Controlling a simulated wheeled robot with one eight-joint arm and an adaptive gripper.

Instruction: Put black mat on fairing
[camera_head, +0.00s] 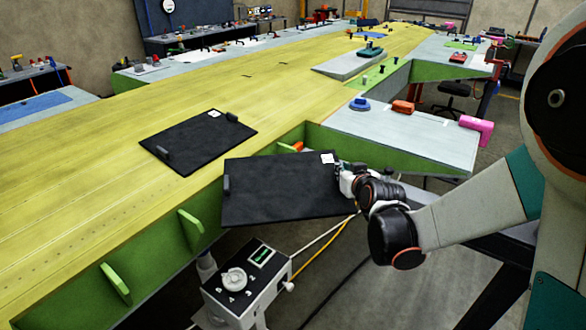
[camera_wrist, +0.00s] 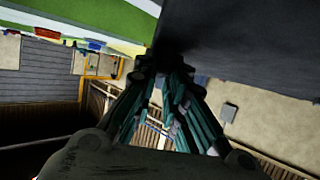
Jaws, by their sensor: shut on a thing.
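A black mat (camera_head: 285,190) with a small handle at its left edge and a white tag at its upper right corner is held by my gripper (camera_head: 345,174). My gripper is shut on the mat's right edge. The mat is in the air beside the yellow wing surface (camera_head: 80,155), its far left part overlapping the wing's edge in the picture. In the wrist view, the mat (camera_wrist: 255,40) fills the upper right beyond the fingertips (camera_wrist: 165,65). A second black mat (camera_head: 198,146) lies flat on the yellow surface. I cannot tell which panel is called the fairing.
A white control box (camera_head: 245,285) with a dial stands below the held mat. Light grey panels (camera_head: 400,138) at the right carry blue, orange and pink items. Green ribs (camera_head: 190,228) stick out from the wing's near side. The yellow surface left of the lying mat is clear.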

